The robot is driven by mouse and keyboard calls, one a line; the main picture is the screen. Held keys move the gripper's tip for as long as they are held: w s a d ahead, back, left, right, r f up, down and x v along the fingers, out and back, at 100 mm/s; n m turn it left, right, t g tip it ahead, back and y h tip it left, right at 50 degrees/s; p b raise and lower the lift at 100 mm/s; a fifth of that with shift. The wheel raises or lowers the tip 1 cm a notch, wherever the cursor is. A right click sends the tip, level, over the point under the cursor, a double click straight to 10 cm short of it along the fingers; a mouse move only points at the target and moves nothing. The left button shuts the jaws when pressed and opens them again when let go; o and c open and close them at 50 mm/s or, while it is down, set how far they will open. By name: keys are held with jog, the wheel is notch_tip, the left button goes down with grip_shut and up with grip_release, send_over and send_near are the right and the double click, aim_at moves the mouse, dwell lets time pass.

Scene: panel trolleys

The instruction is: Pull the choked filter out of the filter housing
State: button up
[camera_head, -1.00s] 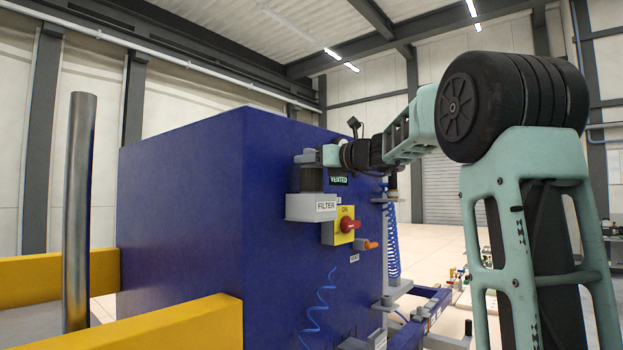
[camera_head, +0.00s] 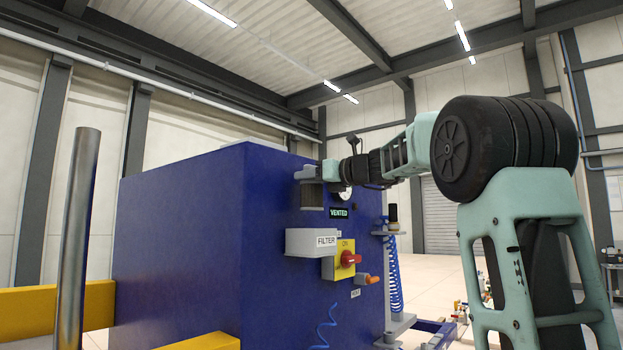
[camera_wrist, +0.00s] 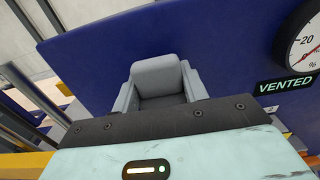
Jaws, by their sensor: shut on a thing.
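The filter housing (camera_head: 311,243), a light grey box with a FILTER label, is fixed to the front of the blue cabinet. The choked filter (camera_head: 312,196), a dark brownish pleated block, is above the housing with a visible gap between them. My gripper (camera_head: 309,174) is shut on the filter's top and holds it roughly upright. In the wrist view, my gripper's grey fingers (camera_wrist: 158,93) close on either side of a grey block between them, which appears to be the filter's top (camera_wrist: 158,75). The filter's lower part and the housing are hidden there.
The blue cabinet (camera_head: 185,240) stands close behind the filter. A gauge (camera_head: 346,193) and a VENTED display (camera_head: 340,212) are just right of it. A yellow box with a red switch (camera_head: 346,258) is beside the housing. A metal post (camera_head: 77,230) stands at left.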

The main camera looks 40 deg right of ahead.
jog(key=shift+r+p, duration=0.55)
jog(key=shift+r, duration=0.15)
jog(key=shift+r, duration=0.15)
jog(key=shift+r+p, duration=4.65)
jog(key=shift+r, duration=0.3)
